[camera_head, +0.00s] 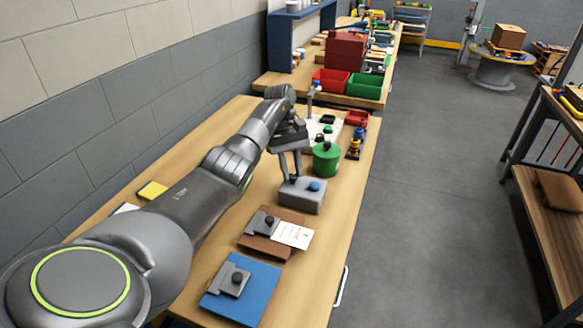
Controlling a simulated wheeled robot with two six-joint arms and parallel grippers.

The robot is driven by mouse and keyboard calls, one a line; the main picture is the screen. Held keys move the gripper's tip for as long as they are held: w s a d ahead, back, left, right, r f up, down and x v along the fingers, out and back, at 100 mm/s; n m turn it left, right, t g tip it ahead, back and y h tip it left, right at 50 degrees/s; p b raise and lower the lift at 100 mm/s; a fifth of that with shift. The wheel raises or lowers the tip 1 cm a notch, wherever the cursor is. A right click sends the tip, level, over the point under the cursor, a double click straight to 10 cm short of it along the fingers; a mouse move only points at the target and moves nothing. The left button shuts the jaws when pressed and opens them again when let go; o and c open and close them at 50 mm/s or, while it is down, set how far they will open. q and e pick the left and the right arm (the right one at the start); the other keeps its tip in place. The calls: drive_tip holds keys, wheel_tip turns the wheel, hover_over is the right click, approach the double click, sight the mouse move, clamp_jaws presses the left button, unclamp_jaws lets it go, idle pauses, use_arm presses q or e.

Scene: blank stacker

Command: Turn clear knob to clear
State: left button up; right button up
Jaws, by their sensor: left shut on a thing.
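A grey box (302,197) stands on the wooden workbench, with a blue round knob or button (315,186) on its top right. My left gripper (290,178) reaches down from above onto the left part of the box's top. Its fingers are shut on a small dark knob there, which they mostly hide. I cannot read any marking for clear or the knob's angle. My right gripper is not in view.
A green canister (326,158) stands close behind the box, with a yellow and black item (354,149) beyond. In front lie a brown board (261,245) with a white card (293,235) and a blue board (246,302). A wall borders the left.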

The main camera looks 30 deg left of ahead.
use_arm(q)
drive_tip(key=shift+r, duration=0.1)
drive_tip(key=o, duration=1)
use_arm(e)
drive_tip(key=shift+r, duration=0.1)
